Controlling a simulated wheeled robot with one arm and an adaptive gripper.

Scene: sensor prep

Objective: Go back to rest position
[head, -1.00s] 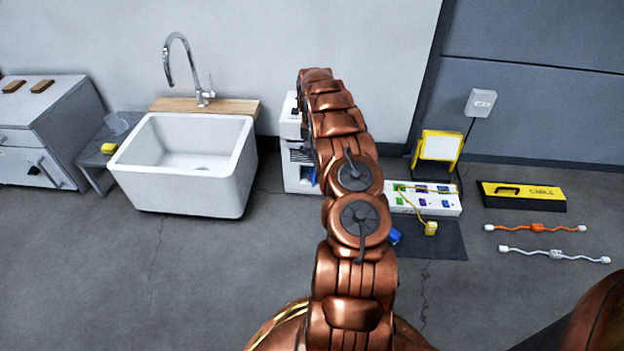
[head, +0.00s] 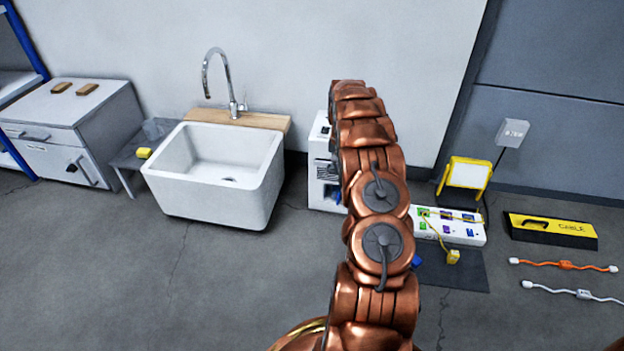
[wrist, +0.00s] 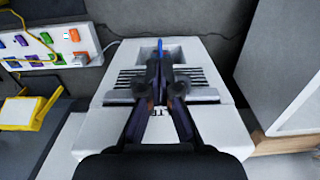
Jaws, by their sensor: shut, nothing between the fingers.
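My gripper (wrist: 161,75) shows in the wrist view with its dark fingers together and nothing held between them. It is over a white machine (wrist: 108,122) with dark slots on its top, and a blue piece shows just past the fingertips. I cannot tell whether the fingers touch the machine. In the head view my copper arm rises through the middle and hides the gripper. The white machine (head: 322,190) stands partly hidden behind the arm.
A white sink (head: 215,190) and a grey cabinet (head: 60,150) stand left.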

